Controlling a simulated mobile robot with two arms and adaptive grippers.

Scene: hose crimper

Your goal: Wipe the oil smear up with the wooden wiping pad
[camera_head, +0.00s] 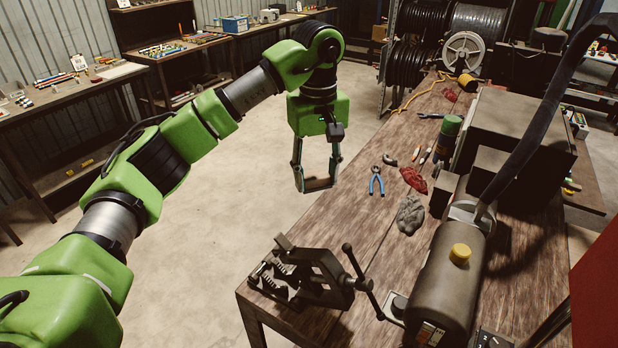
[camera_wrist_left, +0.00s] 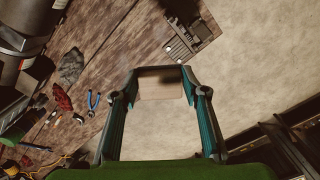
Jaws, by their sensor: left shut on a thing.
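My left gripper (camera_head: 316,184) hangs pointing down over the open floor, left of the workbench (camera_head: 350,230). In the left wrist view its fingers (camera_wrist_left: 161,85) are shut on a flat tan-brown block, the wooden wiping pad (camera_wrist_left: 161,88), which spans the gap between the fingertips. The pad is in the air, clear of the bench. I cannot make out the oil smear in either view. My right gripper is not in view.
A vise (camera_head: 300,275) stands at the bench's near left corner. Blue pliers (camera_head: 376,181), a red rag (camera_head: 414,180) and a grey rag (camera_head: 410,215) lie on the bench. A green can (camera_head: 447,137) and a brown cylindrical machine (camera_head: 449,270) stand to the right. The floor (camera_head: 225,215) is clear.

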